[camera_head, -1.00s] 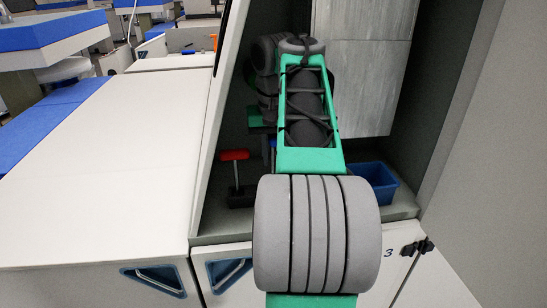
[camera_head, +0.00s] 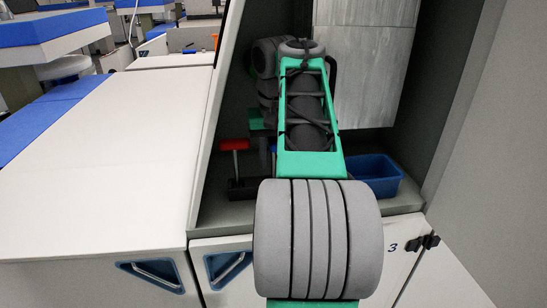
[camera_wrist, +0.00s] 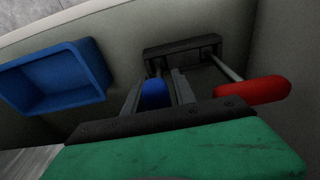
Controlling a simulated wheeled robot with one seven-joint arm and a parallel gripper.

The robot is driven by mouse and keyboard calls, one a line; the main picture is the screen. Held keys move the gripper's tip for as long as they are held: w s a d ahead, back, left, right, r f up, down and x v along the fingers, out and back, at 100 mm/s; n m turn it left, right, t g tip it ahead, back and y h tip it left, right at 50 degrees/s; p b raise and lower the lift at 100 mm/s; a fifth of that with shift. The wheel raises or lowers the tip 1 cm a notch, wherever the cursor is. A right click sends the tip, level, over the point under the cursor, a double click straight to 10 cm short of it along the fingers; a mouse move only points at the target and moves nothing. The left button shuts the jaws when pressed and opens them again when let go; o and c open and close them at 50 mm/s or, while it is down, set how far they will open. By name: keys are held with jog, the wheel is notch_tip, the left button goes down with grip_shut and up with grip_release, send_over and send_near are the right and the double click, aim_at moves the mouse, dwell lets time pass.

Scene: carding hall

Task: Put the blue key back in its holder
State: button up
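The blue key (camera_wrist: 156,93) shows its blue handle between the two fingers of my gripper (camera_wrist: 158,90) in the wrist view. The fingers appear closed on it. In the head view only a sliver of blue (camera_head: 273,148) shows beside my arm. The black holder (camera_wrist: 183,48) lies just beyond the fingertips; it also shows on the cabinet shelf in the head view (camera_head: 243,189). A red-handled key (camera_wrist: 252,93) stands in the holder's other end, upright in the head view (camera_head: 234,145). I cannot tell whether the blue key's lower end touches the holder.
A blue bin (camera_wrist: 92,66) stands on the same shelf, at the right in the head view (camera_head: 378,180). Cabinet walls close in on both sides (camera_head: 465,110). A long white counter (camera_head: 105,165) lies to the left. My arm hides the shelf's middle.

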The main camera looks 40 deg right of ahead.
jog(key=o, duration=0.3)
jog(key=r+p, duration=0.5)
jog(key=s+r+p, duration=0.1)
jog(key=r+p, duration=0.1)
jog(key=shift+a+r, duration=0.3)
jog(key=shift+r, duration=0.1)
